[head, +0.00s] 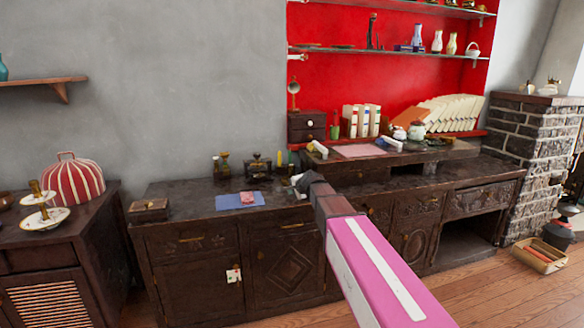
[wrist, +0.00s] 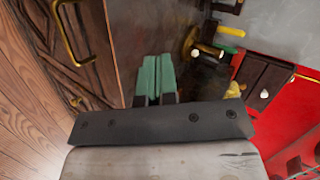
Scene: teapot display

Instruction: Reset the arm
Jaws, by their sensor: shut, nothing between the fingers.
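My arm (head: 375,270), magenta with a white stripe, reaches from the lower right of the head view toward the dark wooden cabinet. My gripper (wrist: 156,78) shows in the wrist view with its two green fingers together and nothing between them. In the head view its end is small, near the cabinet's top edge, and its fingers are hard to make out. I cannot tell its exact gap to the cabinet. The cabinet front with a brass handle (wrist: 68,32) is to the left of the fingers in the wrist view.
The dark cabinet top (head: 180,197) carries a blue mat (head: 228,201), a wooden box (head: 149,209) and small pots. A small drawer unit (head: 306,126) stands by the red wall. A striped dome (head: 72,180) is at left. A basket (head: 540,256) sits on the floor at right.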

